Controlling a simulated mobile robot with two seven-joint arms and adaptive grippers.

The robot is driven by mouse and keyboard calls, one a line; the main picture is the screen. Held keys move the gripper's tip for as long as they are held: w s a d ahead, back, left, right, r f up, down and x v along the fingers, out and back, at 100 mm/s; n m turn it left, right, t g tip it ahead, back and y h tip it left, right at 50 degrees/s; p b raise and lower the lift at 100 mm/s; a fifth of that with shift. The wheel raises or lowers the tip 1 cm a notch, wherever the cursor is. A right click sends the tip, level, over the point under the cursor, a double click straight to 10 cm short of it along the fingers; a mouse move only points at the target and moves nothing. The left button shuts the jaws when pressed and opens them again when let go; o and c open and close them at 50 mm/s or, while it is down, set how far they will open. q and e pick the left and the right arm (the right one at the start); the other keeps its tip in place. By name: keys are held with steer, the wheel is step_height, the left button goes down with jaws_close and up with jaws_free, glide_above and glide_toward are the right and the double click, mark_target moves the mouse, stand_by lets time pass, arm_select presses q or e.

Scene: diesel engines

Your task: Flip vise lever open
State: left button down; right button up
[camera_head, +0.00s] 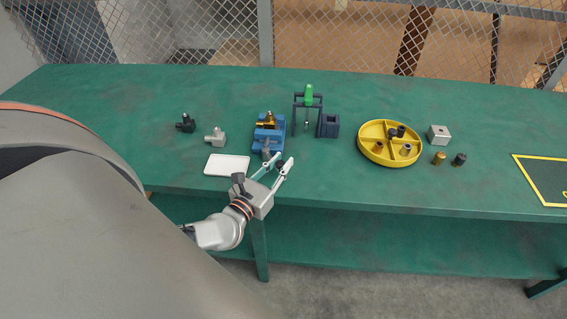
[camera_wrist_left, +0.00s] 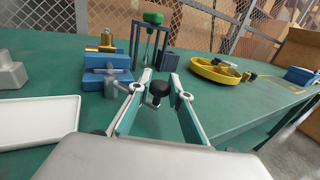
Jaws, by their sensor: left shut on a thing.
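The blue vise (camera_head: 268,133) stands near the table's front edge, with a brass fitting (camera_head: 266,120) on its top. The vise also shows in the left wrist view (camera_wrist_left: 107,62). Its grey lever (camera_wrist_left: 122,88) is at the front and ends in a black knob (camera_wrist_left: 158,88). My left gripper (camera_head: 284,159) is at the front right of the vise. In the left wrist view its fingers (camera_wrist_left: 161,77) stand on both sides of the knob and are shut on the lever end. In the head view the knob is hard to make out. My right gripper is not in view.
A white tray (camera_head: 227,165) lies left of the vise, with a grey fitting (camera_head: 215,137) behind it. A dark stand with a green top (camera_head: 308,96) and a dark block (camera_head: 328,126) are to the right. A yellow round tray (camera_head: 364,150) is farther right.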

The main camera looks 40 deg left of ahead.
arm_select(q)
steer(key=shift+f, duration=0.1)
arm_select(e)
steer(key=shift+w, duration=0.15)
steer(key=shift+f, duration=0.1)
arm_select(q)
steer(key=c, duration=1.9)
jaws_free()
steer(key=s, duration=0.8)
steer(key=s+d, duration=0.1)
steer(key=s, duration=0.3)
steer(key=shift+d, duration=0.1)
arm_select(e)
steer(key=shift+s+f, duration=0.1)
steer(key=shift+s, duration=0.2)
